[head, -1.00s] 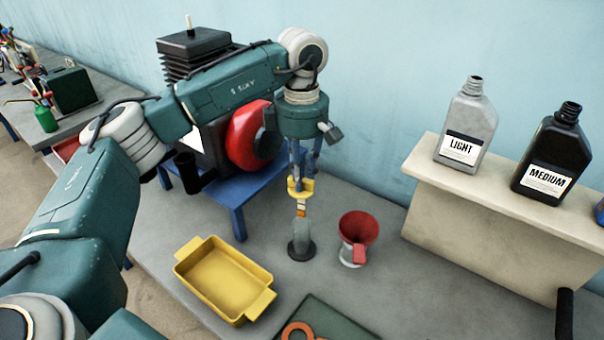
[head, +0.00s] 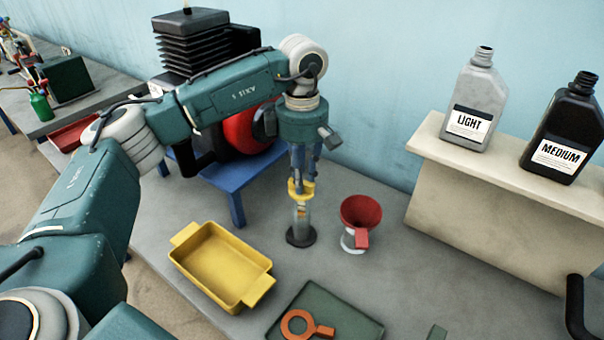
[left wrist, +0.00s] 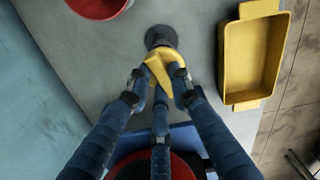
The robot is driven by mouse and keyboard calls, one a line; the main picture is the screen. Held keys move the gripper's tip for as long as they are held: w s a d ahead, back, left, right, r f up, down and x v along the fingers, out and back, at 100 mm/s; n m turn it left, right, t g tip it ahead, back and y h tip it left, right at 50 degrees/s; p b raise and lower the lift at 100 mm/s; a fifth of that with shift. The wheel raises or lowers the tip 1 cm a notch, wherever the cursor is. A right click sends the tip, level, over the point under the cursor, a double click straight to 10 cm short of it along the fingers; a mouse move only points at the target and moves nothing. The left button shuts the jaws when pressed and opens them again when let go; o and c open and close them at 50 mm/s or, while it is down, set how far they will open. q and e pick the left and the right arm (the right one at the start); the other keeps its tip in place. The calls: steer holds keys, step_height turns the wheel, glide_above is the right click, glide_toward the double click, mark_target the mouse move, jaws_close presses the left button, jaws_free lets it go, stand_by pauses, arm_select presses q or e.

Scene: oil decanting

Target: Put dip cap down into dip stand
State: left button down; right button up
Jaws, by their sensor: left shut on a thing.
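The yellow dip cap (head: 300,189) is in my left gripper (head: 301,178), whose fingers are shut on it and point down. The dip stand, with a dark round base (head: 301,238) and a greyish upright tube, is directly below on the bench. The cap's thin dipstick, with an orange and white mark, runs down into the tube. The cap sits at or just above the tube's top; I cannot tell whether it touches. In the left wrist view the cap (left wrist: 159,68) shows between the fingers and hides most of the stand (left wrist: 160,36). My right gripper is not seen.
A red funnel (head: 361,211) stands close right of the stand. A yellow tray (head: 225,262) is at left. A green mat (head: 345,305) with an orange ring tool (head: 299,324) lies in front. The engine (head: 195,75) is behind; bottles (head: 475,95) stand on a shelf at right.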

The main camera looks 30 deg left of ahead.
arm_select(q)
steer(key=shift+f+b, duration=0.7)
steer(key=shift+f, duration=0.7)
steer(key=shift+f, duration=0.15)
steer(key=shift+f+b, duration=0.8)
steer(key=shift+f, duration=0.25)
steer(key=c, duration=1.5)
jaws_free()
step_height(320, 180, up, 12)
steer(key=shift+r, duration=0.1)
